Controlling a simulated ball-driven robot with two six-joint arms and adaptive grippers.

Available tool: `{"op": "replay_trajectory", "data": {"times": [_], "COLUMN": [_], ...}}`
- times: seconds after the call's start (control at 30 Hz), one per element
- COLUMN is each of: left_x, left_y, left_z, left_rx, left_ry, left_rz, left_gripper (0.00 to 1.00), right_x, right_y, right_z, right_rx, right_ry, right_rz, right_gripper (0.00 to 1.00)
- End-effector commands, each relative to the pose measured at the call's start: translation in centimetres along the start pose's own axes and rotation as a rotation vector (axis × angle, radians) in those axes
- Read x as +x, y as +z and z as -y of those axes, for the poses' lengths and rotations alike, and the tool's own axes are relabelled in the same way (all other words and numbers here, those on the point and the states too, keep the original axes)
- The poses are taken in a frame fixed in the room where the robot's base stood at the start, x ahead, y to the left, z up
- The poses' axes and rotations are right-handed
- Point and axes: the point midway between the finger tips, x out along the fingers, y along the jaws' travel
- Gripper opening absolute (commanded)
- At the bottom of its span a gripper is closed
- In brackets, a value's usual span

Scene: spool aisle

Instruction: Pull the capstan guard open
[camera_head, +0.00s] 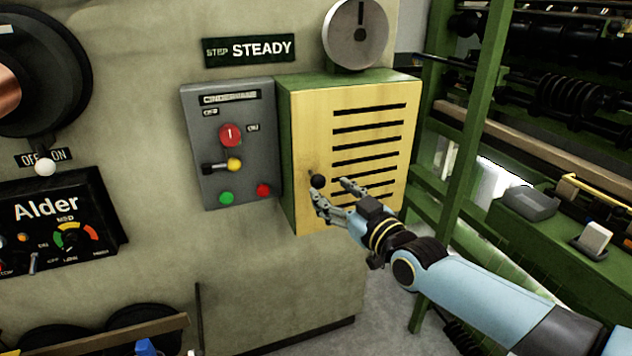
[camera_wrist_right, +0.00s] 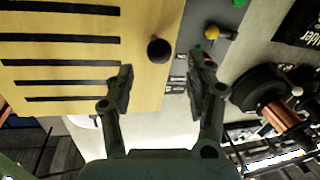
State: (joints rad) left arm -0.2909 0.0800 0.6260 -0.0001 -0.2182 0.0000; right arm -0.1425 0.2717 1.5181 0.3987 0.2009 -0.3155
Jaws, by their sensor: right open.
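The capstan guard (camera_head: 368,135) is a yellow slotted panel on the front of a green box on the machine wall. It looks shut against the box. A black ball knob (camera_head: 318,181) sticks out near its lower left edge. My right gripper (camera_head: 329,188) is open and empty in front of the knob. In the right wrist view the guard (camera_wrist_right: 75,65) fills the upper left. There the knob (camera_wrist_right: 159,50) lies in line with the gap between the fingertips (camera_wrist_right: 164,72), just ahead of them. I cannot tell any contact. My left gripper is not in view.
A grey control box (camera_head: 231,145) with a red knob, a lever and coloured buttons sits left of the guard. A round grey disc (camera_head: 356,33) sits above it. A green frame (camera_head: 466,150) with spools stands at the right. Grey floor shows below the guard.

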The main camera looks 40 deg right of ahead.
Motion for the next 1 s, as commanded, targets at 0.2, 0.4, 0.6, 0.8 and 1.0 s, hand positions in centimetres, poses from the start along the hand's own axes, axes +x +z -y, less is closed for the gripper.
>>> {"op": "replay_trajectory", "data": {"times": [0.2,0.4,0.6,0.8,1.0], "left_x": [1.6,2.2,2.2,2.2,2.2], "left_y": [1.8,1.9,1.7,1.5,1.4], "left_z": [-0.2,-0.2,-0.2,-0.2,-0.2], "left_rx": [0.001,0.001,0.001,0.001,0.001], "left_ry": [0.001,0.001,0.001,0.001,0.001], "left_rz": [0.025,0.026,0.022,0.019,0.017], "left_gripper": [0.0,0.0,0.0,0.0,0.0], "right_x": [4.1,5.9,6.2,6.1,6.1], "right_y": [0.3,0.2,0.1,0.0,0.0], "right_z": [0.1,0.0,0.0,0.0,0.0], "right_rx": [0.001,0.001,0.001,0.001,0.001], "right_ry": [0.001,0.0,0.0,0.0,0.0], "right_rz": [0.0,0.001,0.002,0.002,0.002], "right_gripper": [0.55,0.55,0.55,0.41,0.15]}}
